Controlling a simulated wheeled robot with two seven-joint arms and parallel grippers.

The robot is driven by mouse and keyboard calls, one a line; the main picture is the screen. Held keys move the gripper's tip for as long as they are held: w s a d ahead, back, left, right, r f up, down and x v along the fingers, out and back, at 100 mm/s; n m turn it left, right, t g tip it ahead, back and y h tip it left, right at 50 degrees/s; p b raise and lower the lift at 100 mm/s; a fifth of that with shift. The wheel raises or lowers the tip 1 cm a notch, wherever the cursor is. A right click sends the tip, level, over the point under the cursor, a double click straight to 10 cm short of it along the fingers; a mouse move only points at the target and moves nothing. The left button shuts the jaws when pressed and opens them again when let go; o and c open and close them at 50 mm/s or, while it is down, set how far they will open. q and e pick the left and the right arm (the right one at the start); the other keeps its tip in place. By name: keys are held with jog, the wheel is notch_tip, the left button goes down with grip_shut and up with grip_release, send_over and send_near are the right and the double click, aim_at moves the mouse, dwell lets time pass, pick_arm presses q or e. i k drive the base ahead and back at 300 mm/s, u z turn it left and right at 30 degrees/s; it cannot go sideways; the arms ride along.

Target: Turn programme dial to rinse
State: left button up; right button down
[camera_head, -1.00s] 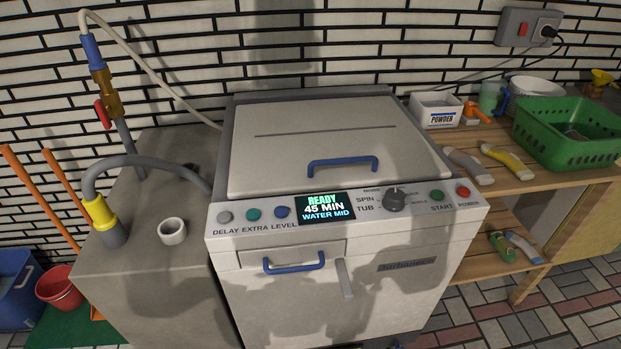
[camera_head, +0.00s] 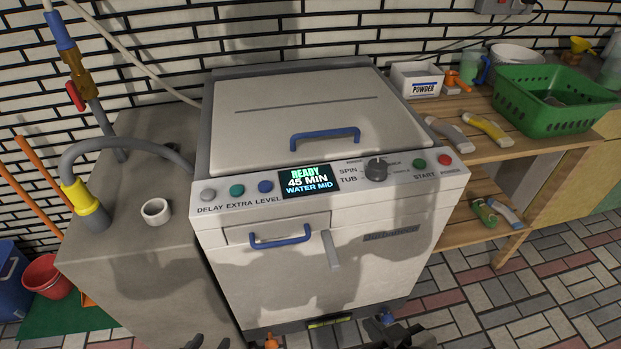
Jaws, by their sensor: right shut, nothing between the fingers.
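The programme dial (camera_head: 376,169) is a dark round knob on the washing machine's sloping white control panel (camera_head: 434,184), right of the lit display (camera_head: 308,180). The display reads READY, 45 MIN, WATER MID. Labels SPIN and TUB stand left of the dial; the smaller labels around it are too small to read surely. My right gripper (camera_head: 408,337) shows dark at the bottom edge, shut and empty, well below the dial. My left gripper (camera_head: 205,342) is barely in view at the bottom edge, so its fingers cannot be made out. Neither gripper touches the dial.
Round buttons flank the display and dial, including green START (camera_head: 419,163) and red POWER (camera_head: 444,160). A blue lid handle (camera_head: 325,134) and blue drawer handle (camera_head: 280,241) stick out. A grey block with a hose (camera_head: 110,146) stands left, a wooden shelf (camera_head: 470,150) right.

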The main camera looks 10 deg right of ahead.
aim_at(376, 169)
jog(key=u, duration=0.55)
jog(key=k, duration=1.3)
jog(key=z, duration=0.25)
jog(key=i, duration=0.8)
jog(key=z, duration=0.5)
jog(key=i, duration=0.75)
jog(key=u, duration=0.3)
